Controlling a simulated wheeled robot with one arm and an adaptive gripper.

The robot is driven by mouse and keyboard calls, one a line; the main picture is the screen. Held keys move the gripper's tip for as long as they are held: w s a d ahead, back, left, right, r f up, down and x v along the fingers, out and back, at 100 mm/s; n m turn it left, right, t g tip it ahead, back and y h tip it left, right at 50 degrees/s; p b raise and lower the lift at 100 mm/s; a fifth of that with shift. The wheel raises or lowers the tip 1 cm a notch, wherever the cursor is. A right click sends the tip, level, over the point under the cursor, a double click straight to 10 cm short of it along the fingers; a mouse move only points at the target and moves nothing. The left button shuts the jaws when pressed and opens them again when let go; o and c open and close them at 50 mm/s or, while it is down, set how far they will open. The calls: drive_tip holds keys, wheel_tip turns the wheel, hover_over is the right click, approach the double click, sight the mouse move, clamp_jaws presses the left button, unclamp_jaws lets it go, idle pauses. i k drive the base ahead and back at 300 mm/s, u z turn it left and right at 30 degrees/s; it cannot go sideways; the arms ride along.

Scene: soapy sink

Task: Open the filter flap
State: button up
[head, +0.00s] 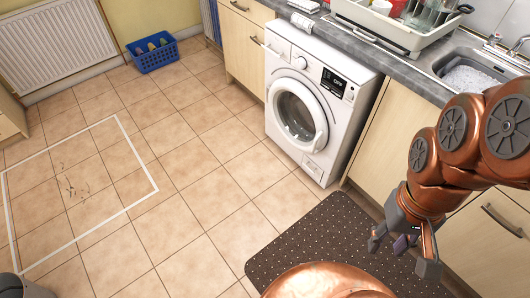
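The white washing machine (349,109) stands under the grey counter, with its round door (297,114) closed. The filter flap (314,167) is a small panel low on the right of its front and looks closed. My gripper (402,257) hangs at the lower right, above the dark dotted mat, in front of the cabinets and apart from the machine. Its fingers are spread. A small purple patch shows between them; I cannot tell whether it is part of the gripper.
The dark mat (317,238) lies before the sink cabinets. The tiled floor before the machine is clear. A white outlined square (137,206) with dark marks inside lies at left. A blue basket (155,61) stands by the far wall. The sink (468,80) holds foam.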

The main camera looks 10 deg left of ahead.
sight(312, 168)
drive_tip(key=u, duration=0.85)
drive_tip(key=i, duration=1.05)
drive_tip(key=u, duration=0.7)
